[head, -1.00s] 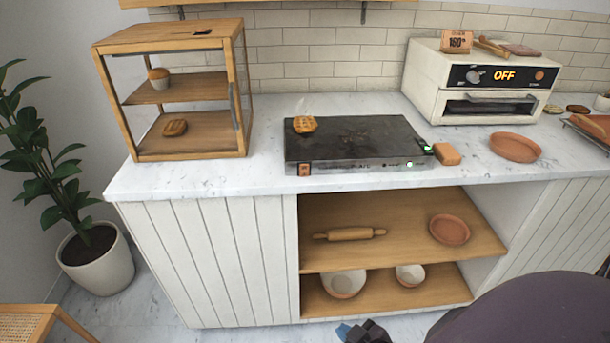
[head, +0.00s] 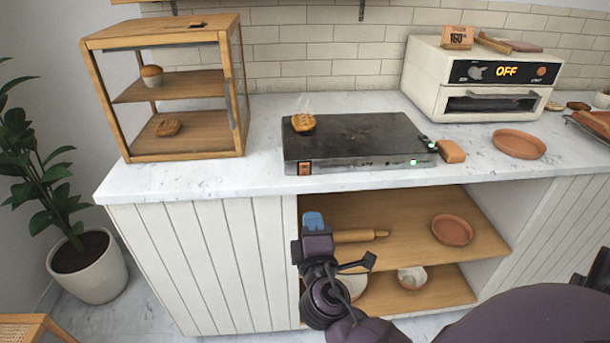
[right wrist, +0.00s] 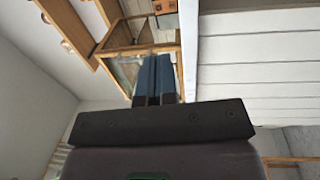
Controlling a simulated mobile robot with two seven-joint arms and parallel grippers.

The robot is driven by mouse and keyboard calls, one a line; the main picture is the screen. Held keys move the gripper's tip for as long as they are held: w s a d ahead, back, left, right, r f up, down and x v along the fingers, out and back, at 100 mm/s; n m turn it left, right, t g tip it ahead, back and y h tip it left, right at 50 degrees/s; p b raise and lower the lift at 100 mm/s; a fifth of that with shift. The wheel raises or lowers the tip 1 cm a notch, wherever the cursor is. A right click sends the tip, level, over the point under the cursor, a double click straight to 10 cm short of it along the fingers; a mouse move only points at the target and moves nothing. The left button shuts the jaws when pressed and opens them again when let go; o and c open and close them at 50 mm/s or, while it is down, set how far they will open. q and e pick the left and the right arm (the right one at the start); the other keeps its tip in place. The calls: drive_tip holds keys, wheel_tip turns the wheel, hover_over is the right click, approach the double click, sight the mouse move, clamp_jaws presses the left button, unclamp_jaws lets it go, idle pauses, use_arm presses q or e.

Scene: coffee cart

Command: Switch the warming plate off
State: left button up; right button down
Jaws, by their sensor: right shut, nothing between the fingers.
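The warming plate (head: 360,143) is a flat black slab on the marble counter. Green lights glow at the right end of its front edge, and an orange-brown tag with a dark symbol (head: 305,168) sits at the left end. A waffle-like pastry (head: 303,122) lies on its back left corner with faint steam above. My right gripper (head: 313,219) is shut and empty, in front of the cabinet and below the plate's left front corner, touching nothing that I can see. Its blue fingers show together in the right wrist view (right wrist: 154,78). My left gripper is not in view.
An orange-brown block (head: 451,151) lies beside the plate's right end. A wooden display case (head: 236,95) stands left, and a white oven (head: 432,90) reading OFF stands right. A terracotta dish (head: 519,143) lies right. The open shelf below the counter (head: 400,222) holds a rolling pin and bowls.

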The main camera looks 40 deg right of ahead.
sight(305, 166)
drive_tip(key=shift+w+r, duration=0.1)
drive_tip(key=shift+w, duration=0.05)
drive_tip(key=p+x, duration=0.1)
drive_tip(key=x, duration=1.2)
drive_tip(key=shift+w+d, duration=0.25)
drive_tip(key=shift+d, duration=0.05)
drive_tip(key=shift+w+d+r, duration=0.1)
drive_tip(key=shift+w+r, duration=0.1)
drive_tip(key=shift+s, duration=0.1)
